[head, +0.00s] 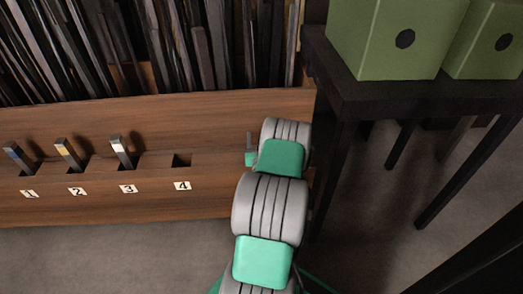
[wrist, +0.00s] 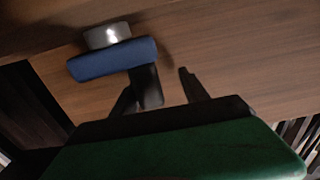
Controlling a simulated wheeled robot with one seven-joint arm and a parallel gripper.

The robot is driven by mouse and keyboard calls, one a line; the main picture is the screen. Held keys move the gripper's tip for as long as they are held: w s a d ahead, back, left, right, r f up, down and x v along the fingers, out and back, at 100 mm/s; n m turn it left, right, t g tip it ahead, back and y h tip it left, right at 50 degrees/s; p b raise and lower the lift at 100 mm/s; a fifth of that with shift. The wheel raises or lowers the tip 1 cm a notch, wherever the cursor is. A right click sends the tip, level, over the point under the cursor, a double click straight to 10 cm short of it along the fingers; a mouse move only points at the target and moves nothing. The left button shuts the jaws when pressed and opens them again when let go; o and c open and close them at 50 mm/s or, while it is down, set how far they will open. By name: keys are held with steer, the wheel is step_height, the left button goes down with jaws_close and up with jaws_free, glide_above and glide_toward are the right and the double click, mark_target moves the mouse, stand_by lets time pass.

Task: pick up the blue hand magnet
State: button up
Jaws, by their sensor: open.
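The blue hand magnet (wrist: 110,62) shows in the wrist view, at upper left against a wooden surface. It has a blue bar and a round silver metal part above it. My gripper (wrist: 168,83) has its dark fingers apart, with the magnet at and beyond the left finger. I cannot tell whether that finger touches the blue bar. Nothing shows held between the fingers. In the head view I cannot make out this magnet; my arm covers the right end of the wooden ledge, and my gripper is mostly hidden there.
The wooden ledge (head: 70,205) has numbered slots; bars with blue (head: 16,155), orange (head: 68,152) and white (head: 121,150) marks stand in slots 1 to 3. Slot 4 (head: 181,161) is empty. Upright thin items fill the shelf behind. A dark table (head: 420,96) with green boxes (head: 385,50) stands right.

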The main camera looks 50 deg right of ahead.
steer(key=shift+d, duration=0.1)
steer(key=shift+w, duration=0.1)
jaws_close()
stand_by(0.4)
